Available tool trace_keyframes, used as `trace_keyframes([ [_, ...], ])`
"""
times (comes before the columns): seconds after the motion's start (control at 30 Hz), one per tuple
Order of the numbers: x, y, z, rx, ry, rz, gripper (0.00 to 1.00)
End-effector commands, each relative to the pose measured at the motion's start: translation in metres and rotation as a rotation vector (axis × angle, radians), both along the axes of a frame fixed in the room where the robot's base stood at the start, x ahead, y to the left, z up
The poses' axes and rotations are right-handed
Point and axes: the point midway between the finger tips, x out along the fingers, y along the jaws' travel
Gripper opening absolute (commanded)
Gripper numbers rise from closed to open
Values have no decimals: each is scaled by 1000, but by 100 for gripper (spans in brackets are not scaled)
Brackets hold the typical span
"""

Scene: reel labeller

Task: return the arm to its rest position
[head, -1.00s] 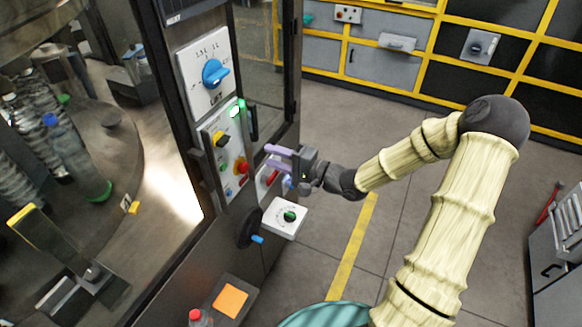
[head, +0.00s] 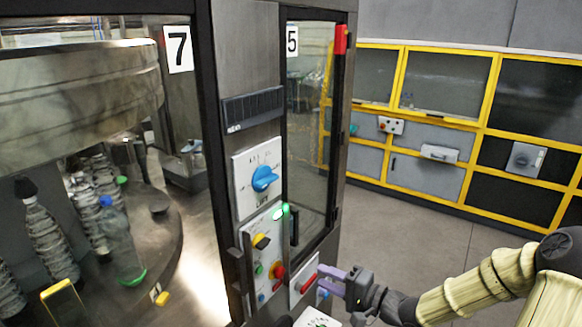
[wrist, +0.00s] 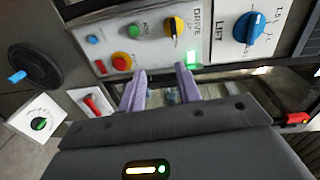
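My gripper (head: 323,279) is at the lower right of the head view, in front of the machine's control panels. Its two purple fingers point toward the machine. In the wrist view the fingers (wrist: 160,73) stand apart with nothing between them, so the gripper is open and empty. My pale ribbed arm (head: 480,295) reaches in from the right, bent at a dark elbow joint; its lower part is cut off by the frame edge.
The drive panel (wrist: 150,42) has coloured buttons and a lit green lamp (wrist: 191,57). A blue lift knob (head: 264,178) sits above it. A red-handled switch (wrist: 92,105) and a green-knob box (wrist: 37,122) are close by. Grey floor (head: 420,225) is free toward the yellow-framed cabinets (head: 440,120).

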Motion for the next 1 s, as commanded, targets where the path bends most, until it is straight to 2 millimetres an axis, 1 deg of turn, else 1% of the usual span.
trace_keyframes([
  [0.03,1,4,-12,-81,10,-5,34],
  [0.07,1,6,-20,-137,16,-11,34],
  [0.1,2,6,-32,-225,27,-20,34],
  [0.17,0,5,-50,-372,44,-29,34],
  [0.2,-2,2,-62,-477,55,-32,34],
  [0.3,-10,-10,-82,-723,85,-29,34],
  [0.4,-24,-24,-93,-946,119,-9,34],
  [0.47,-35,-32,-96,-1063,143,8,34],
  [0.57,-56,-44,-94,-1231,189,51,34],
  [0.67,-81,-51,-88,-1355,236,105,34],
  [0.7,-92,-52,-85,-1391,257,134,34],
  [0.8,-122,-50,-76,-1448,300,211,34],
  [0.9,-148,-44,-70,-1457,328,288,34],
  [1.0,-164,-38,-66,-1449,339,340,34],
])
